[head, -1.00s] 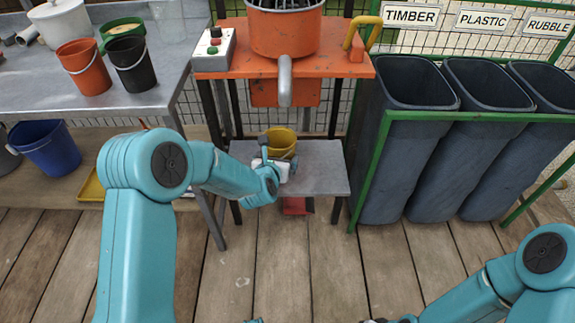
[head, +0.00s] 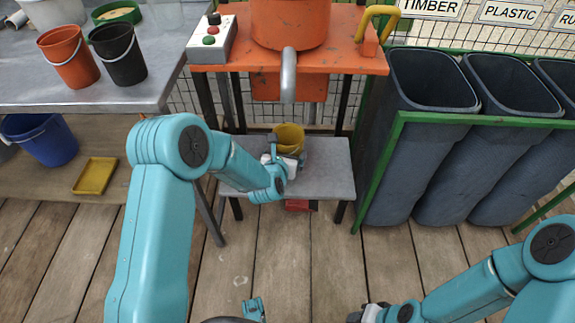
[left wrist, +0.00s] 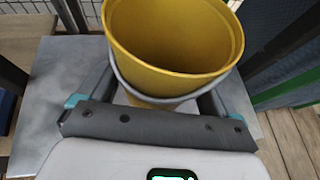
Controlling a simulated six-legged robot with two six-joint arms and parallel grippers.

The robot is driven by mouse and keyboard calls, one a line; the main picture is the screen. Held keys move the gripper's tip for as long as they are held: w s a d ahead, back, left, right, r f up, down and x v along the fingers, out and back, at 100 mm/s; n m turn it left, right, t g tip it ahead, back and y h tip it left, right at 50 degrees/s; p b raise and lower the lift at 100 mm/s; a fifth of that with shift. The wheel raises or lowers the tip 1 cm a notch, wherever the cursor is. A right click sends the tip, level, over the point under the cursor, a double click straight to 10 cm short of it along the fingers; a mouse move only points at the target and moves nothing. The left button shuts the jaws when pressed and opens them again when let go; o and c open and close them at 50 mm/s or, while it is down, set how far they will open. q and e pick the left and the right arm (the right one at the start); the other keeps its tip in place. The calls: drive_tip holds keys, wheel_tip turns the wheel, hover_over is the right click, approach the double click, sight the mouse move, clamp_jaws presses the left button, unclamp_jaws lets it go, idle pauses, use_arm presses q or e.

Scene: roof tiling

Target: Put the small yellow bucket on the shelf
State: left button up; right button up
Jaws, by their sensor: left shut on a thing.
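The small yellow bucket (head: 289,137) is upright at the grey shelf (head: 325,180) under the orange machine. My left gripper (head: 283,158) reaches in from the left and is shut on the bucket. In the left wrist view the bucket (left wrist: 172,40) fills the top middle, empty inside, with its grey handle hanging across the front. The grey shelf top (left wrist: 60,75) shows below and around it. I cannot tell whether the bucket's base touches the shelf. My right gripper (head: 362,316) is at the bottom edge, mostly cut off, so its jaws are unclear.
The orange machine (head: 330,55) with a grey spout (head: 288,75) stands directly above the shelf. Dark bins (head: 425,130) in a green frame are on the right. A metal table (head: 130,90) with an orange bucket (head: 68,57) and a black bucket (head: 118,54) is on the left.

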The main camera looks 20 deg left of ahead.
use_arm(q)
wheel_tip(320, 180, down, 5)
drive_tip(key=shift+r+b, duration=0.2)
drive_tip(key=shift+b, duration=0.35)
drive_tip(key=shift+s+r, duration=0.1)
drive_tip(key=shift+r, duration=0.05)
